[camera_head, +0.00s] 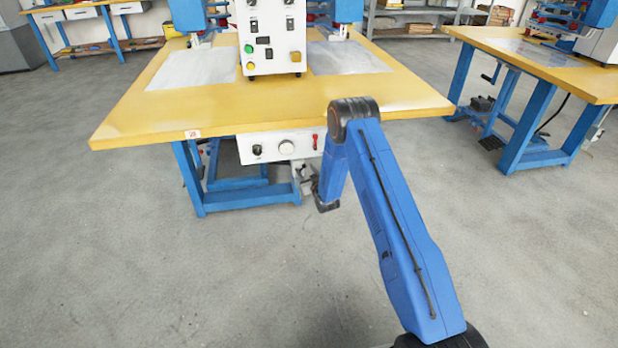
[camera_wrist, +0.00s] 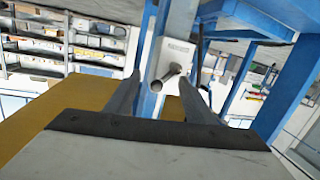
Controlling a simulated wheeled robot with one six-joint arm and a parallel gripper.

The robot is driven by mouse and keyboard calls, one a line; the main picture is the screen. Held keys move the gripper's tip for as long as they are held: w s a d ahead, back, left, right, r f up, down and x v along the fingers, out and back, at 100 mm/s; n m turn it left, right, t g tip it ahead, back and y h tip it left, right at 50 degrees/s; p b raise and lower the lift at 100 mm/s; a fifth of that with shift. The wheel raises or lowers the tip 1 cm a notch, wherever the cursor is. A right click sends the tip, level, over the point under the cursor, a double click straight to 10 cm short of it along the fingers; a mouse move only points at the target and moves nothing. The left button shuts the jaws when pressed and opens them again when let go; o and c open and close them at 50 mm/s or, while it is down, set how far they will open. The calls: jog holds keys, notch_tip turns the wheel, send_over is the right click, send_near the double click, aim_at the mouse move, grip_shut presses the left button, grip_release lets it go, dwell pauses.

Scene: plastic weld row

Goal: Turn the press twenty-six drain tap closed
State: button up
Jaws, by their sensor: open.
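In the wrist view, a small white plate or box (camera_wrist: 178,53) with a dark label is fixed to a blue post. A grey metal tap (camera_wrist: 165,74) with a short round stub sticks out from its lower part. My gripper (camera_wrist: 160,78) is open, with one finger on each side of the tap. I see gaps at both sides, and no clear contact. In the head view the press table (camera_head: 270,112) has a small number tag (camera_head: 192,134) on its front edge, too small to read surely. My arm hides most of the tap area beneath the table there.
Under the table's front edge hangs a white panel (camera_head: 270,147) with a knob, a dial and a red lever (camera_head: 315,141). A control box (camera_head: 272,35) stands on the table. A blue table leg (camera_head: 188,180) stands at left. A second table (camera_head: 540,62) is at right. The floor between is clear.

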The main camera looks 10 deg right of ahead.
jog(key=v, duration=1.7)
jog(key=shift+s+a+f, duration=0.1)
